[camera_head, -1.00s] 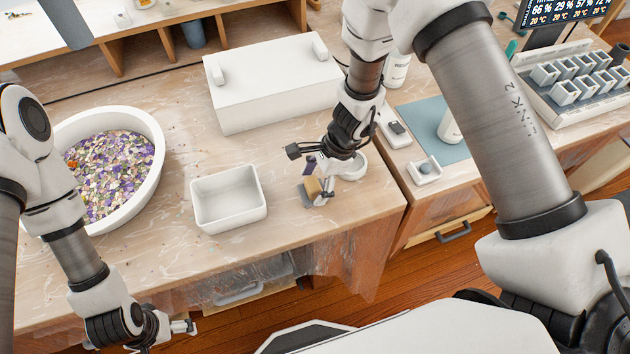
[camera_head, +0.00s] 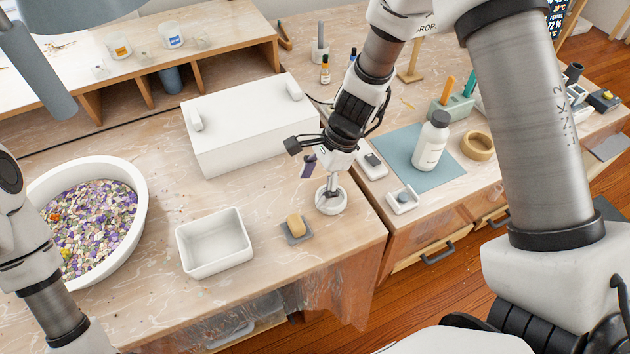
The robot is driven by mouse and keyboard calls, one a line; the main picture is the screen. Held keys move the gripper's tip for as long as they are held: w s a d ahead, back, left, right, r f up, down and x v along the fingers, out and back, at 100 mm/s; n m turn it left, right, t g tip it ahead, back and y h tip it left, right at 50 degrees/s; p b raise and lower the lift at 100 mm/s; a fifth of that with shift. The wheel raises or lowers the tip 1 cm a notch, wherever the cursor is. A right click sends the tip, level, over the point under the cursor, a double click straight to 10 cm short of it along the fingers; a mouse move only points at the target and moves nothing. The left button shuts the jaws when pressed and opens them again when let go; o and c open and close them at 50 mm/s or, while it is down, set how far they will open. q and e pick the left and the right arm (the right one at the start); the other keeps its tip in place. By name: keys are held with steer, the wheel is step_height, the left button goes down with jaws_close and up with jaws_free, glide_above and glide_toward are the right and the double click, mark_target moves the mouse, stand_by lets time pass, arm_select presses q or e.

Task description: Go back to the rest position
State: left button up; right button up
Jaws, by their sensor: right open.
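My right gripper (camera_head: 318,168) is open and empty above the workbench (camera_head: 345,245), behind a small yellowish block (camera_head: 296,225) on a grey pad (camera_head: 297,235). A small round white dish or stand (camera_head: 331,203) with a metal piece on it is just below the gripper; whether they touch I cannot tell. My left arm comes in at the lower left, and its gripper is out of the frame.
A white bowl of dried petals (camera_head: 140,215) stands at the left. An empty white tray (camera_head: 182,262) is in the middle front. A long white box (camera_head: 245,130) lies behind. A white bottle (camera_head: 431,143) stands on a blue mat (camera_head: 400,150) at the right.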

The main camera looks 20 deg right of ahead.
steer(key=s+f+g, duration=0.1)
steer(key=s+f, duration=0.3)
steer(key=s+f+g, duration=0.1)
steer(key=s+f, duration=0.3)
steer(key=shift+s+d+f+g, duration=0.1)
steer(key=shift+s+f+g, duration=0.05)
steer(key=shift+s+g, duration=0.25)
steer(key=s+d+f+n+h, duration=0.35)
steer(key=s+f+n, duration=0.2)
steer(key=s, duration=0.35)
steer(key=s+d+f+n+h, duration=0.2)
steer(key=s+d+f+n, duration=0.2)
steer(key=s+n, duration=0.4)
arm_select(q)
steer(key=c, duration=0.6)
steer(key=shift+c, duration=0.2)
arm_select(e)
steer(key=w+n+t, duration=0.2)
steer(key=w, duration=0.1)
steer(key=w+a+n+t+y, duration=0.1)
steer(key=shift+w+f+n, duration=0.25)
steer(key=shift+w+n, duration=0.1)
steer(key=shift+w, duration=0.05)
